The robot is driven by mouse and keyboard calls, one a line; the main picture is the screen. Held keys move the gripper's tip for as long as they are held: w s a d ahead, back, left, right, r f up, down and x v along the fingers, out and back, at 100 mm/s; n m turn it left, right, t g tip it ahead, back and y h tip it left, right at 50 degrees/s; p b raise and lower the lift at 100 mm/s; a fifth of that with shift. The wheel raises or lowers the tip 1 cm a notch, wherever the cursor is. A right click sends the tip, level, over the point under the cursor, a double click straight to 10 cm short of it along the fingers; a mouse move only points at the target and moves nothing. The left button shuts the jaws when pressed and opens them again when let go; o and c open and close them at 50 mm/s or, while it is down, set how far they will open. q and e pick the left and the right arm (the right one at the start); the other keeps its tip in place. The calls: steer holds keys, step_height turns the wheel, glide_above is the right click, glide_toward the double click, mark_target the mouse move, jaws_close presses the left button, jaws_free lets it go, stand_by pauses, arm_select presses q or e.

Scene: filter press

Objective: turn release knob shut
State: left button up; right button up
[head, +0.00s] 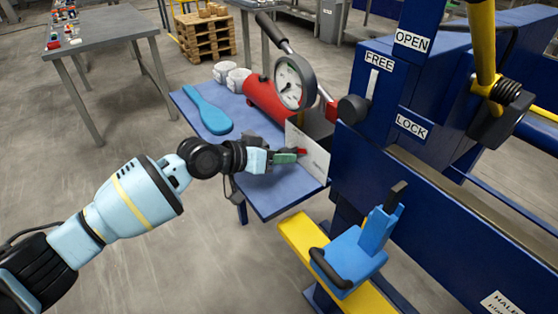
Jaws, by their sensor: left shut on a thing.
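My left gripper (292,156) reaches in from the left over the blue side table, in front of a white card. It is shut on a small red knob (302,151), which I take to be the release knob. The fingers hide most of it, so its turn angle cannot be read. The red pump cylinder (262,97) lies behind the gripper, with a round gauge (291,82) and a black-ended lever (272,31). My right gripper is not in view.
The blue table (187,103) also holds a light-blue paddle (207,110) and white rolls (232,76). The blue press frame (440,200), labelled OPEN, FREE and LOCK, stands close on the right. A blue seat-like part (350,262) sits on a yellow beam below.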

arm_select(q)
steer(key=shift+f+n, duration=0.15)
steer(key=shift+n, duration=0.25)
steer(key=o, duration=0.7)
steer(key=shift+a, duration=0.1)
steer(key=v, duration=0.7)
steer(key=shift+a, duration=0.4)
steer(key=shift+r, duration=0.2)
